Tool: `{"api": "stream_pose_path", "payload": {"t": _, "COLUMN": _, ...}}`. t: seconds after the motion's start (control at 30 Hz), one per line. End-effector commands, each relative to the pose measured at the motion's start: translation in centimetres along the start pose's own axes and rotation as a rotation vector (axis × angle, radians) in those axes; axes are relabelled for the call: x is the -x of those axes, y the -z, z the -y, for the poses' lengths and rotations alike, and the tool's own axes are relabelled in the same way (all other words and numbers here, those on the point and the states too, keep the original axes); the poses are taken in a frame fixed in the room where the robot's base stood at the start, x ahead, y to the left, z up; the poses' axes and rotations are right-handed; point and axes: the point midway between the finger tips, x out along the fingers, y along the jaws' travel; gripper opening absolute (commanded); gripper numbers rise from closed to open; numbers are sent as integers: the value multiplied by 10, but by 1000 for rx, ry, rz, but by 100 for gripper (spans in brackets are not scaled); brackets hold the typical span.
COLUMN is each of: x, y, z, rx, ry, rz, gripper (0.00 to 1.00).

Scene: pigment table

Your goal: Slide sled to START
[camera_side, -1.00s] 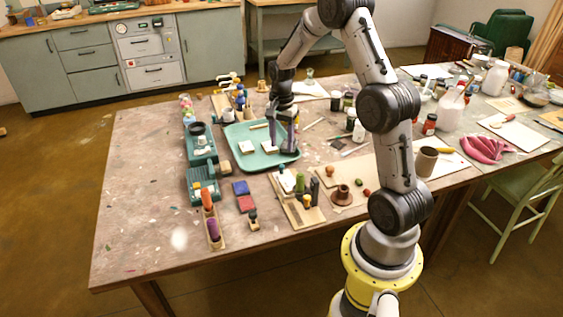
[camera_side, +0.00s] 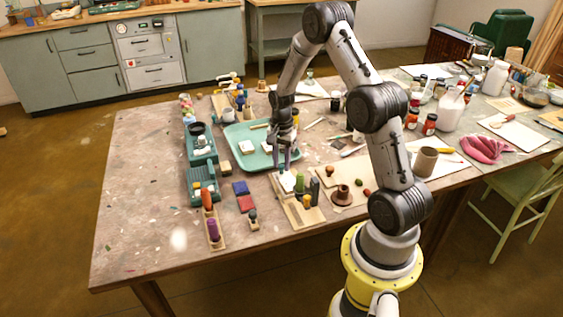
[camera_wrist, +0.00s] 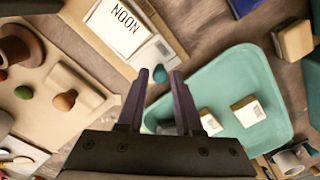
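My gripper (camera_side: 286,158) hangs over the near right edge of the teal tray (camera_side: 240,160), close to a light board. In the wrist view its two purple-grey fingers (camera_wrist: 160,78) are apart. A dark teal rounded piece (camera_wrist: 159,73) shows between the fingertips; whether they touch it I cannot tell. A teal apparatus (camera_side: 202,178) with a long body stands left of the tray, away from my gripper. I cannot make out which part is the sled, and no START mark is legible. A white card reading NOON (camera_wrist: 122,25) lies in a wooden frame beyond the fingertips.
Two pale blocks (camera_wrist: 248,111) lie in the tray. A green cylinder (camera_side: 299,183) and a dark one stand on the board near my gripper. Red and blue pads (camera_side: 245,203) and a wooden rack with a purple roll (camera_side: 213,230) lie nearer. The table's left front is mostly clear.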

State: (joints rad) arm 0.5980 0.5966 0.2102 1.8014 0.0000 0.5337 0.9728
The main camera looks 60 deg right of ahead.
Motion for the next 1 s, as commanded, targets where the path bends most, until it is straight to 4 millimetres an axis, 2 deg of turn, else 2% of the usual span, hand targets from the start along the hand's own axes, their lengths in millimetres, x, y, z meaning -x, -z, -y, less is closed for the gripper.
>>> {"api": "stream_pose_path", "payload": {"t": 0.03, "x": 0, "y": 0, "z": 0, "rx": 0, "ry": 0, "rz": 0, "gripper": 23}}
{"api": "stream_pose_path", "payload": {"t": 0.17, "x": 0, "y": 0, "z": 0, "rx": 0, "ry": 0, "rz": 0, "gripper": 0}}
{"api": "stream_pose_path", "payload": {"t": 1.0, "x": 1, "y": 0, "z": 0, "rx": 0, "ry": 1, "rz": -1, "gripper": 0}}
